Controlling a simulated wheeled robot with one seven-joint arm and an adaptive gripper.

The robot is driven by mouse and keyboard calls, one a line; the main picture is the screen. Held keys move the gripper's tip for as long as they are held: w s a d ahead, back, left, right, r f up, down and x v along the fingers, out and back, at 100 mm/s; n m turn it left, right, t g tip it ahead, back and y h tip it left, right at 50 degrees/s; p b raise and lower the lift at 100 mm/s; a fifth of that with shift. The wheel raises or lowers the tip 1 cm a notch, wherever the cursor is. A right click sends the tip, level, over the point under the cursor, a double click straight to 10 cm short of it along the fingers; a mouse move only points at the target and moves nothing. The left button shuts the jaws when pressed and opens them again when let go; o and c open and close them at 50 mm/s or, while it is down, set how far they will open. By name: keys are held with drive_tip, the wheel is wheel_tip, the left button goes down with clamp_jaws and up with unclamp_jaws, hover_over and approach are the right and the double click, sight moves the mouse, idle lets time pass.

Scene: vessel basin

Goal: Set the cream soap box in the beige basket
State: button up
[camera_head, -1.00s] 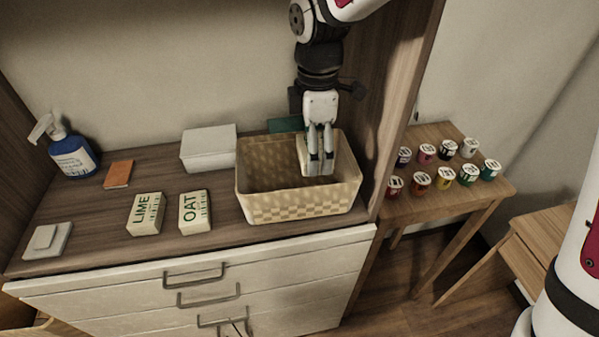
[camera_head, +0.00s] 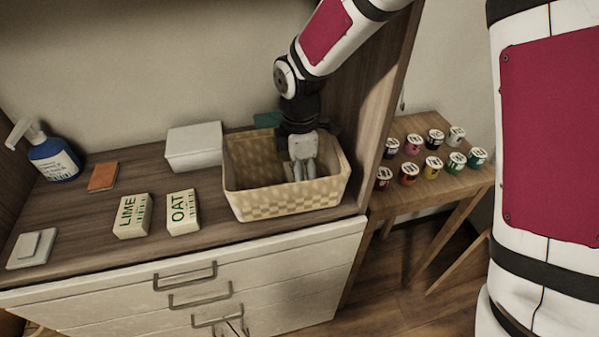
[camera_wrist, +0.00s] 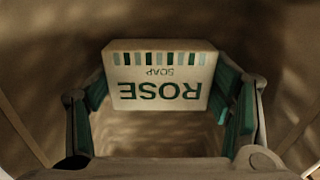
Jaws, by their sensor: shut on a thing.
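The cream soap box (camera_wrist: 160,78) shows in the wrist view with "ROSE SOAP" in green, upside down, and a row of green and pale bars. My gripper (camera_wrist: 165,100) has its green-padded fingers on both sides of the box and is shut on it. In the head view my gripper (camera_head: 304,170) reaches down inside the beige basket (camera_head: 290,203), towards its right side. The box is hidden there by the basket wall and my fingers. Basket weave surrounds the box in the wrist view. I cannot tell whether the box touches the basket floor.
Soap boxes marked LIME (camera_head: 132,216) and OAT (camera_head: 183,212) stand left of the basket. A white box (camera_head: 194,147) is behind them. A blue pump bottle (camera_head: 54,158) is at far left. A wooden side panel (camera_head: 384,110) rises close to the basket's right.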

drive_tip(key=o, duration=1.3)
drive_tip(key=shift+f, duration=0.1)
wheel_tip(320, 180, up, 8)
drive_tip(key=shift+f, duration=0.1)
